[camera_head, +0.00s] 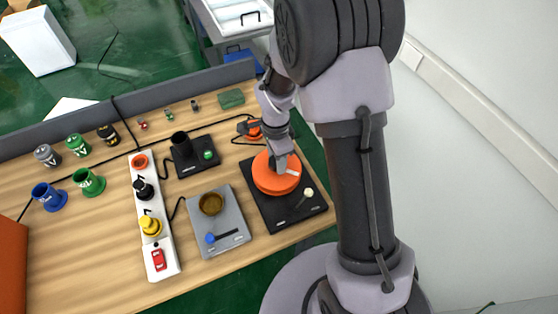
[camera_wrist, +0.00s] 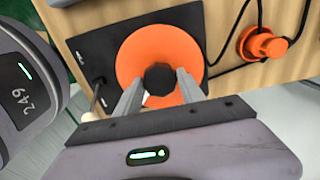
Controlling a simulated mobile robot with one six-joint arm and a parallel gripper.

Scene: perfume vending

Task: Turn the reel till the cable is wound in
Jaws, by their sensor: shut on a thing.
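The orange reel (camera_head: 268,184) lies flat on a black base plate (camera_head: 292,214) near the table's right end. In the wrist view the reel (camera_wrist: 135,52) has a dark faceted hub knob (camera_wrist: 158,76) at its middle. My gripper (camera_wrist: 161,86) is shut on this knob, one finger on each side. In the head view my gripper (camera_head: 280,160) is over the reel and hides part of it. The black cable (camera_wrist: 232,40) runs off the plate toward an orange plug (camera_wrist: 262,43), which lies on the table beyond the reel. How much cable is on the reel is hidden.
A pale-knobbed lever (camera_head: 308,192) stands on the base plate beside the reel. To the left are a grey plate (camera_head: 232,226) with a brown cup, a black stand (camera_head: 204,165) and a white power strip (camera_head: 166,262). A grey rail (camera_head: 140,98) runs along the back.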

